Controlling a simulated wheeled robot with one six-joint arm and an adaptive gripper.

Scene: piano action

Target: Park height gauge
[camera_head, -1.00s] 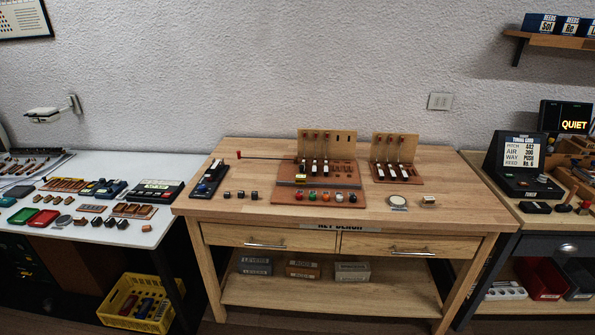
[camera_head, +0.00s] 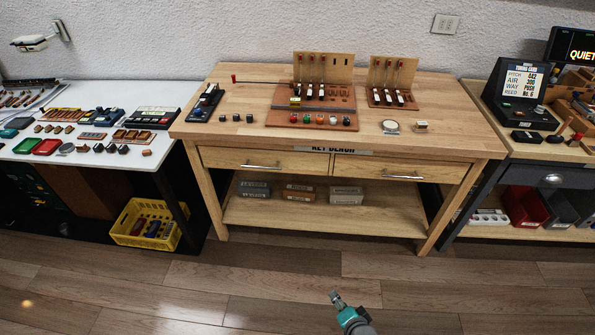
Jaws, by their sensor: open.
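My gripper (camera_head: 336,297) shows small at the bottom of the head view, above the floor in front of the bench. It is open and holds nothing that I can see. I cannot tell for sure which item is the height gauge. Another yellowish piece (camera_head: 295,101) sits on the left part of the brown key fixture (camera_head: 282,117). All are far from my gripper.
The wooden bench (camera_head: 462,138) also bears a smaller upright key rack (camera_head: 390,70), a dark tray (camera_head: 203,103) and several dark knobs. A white table (camera_head: 85,160) stands left, a dark-framed workbench right. The wooden floor (camera_head: 250,275) in front is clear.

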